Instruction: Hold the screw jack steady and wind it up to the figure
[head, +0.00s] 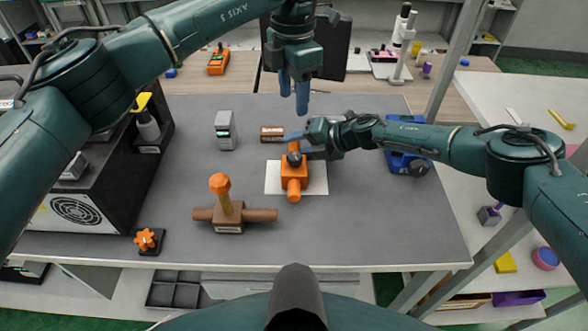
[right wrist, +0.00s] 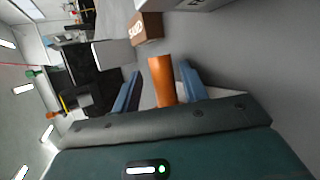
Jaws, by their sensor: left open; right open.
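An orange fixture (head: 292,178), seemingly the screw jack, stands on a white sheet (head: 316,178). It has a dark round knob on top and stubs towards the front and back. My right gripper (head: 296,141) is at its back stub, open. In the right wrist view an orange cylinder (right wrist: 161,80), seemingly that stub, stands between the open fingers (right wrist: 160,88), with gaps at both sides. My left gripper (head: 294,100) is open and empty, pointing down above the table behind the fixture. I can read no figure on the fixture.
A brown fixture (head: 228,225) with side bars and an orange head stands front left. A grey box with a small display (head: 226,130) and a brown labelled block (head: 272,133) stand behind. A blue device (head: 405,160) is at right. The table's front middle is clear.

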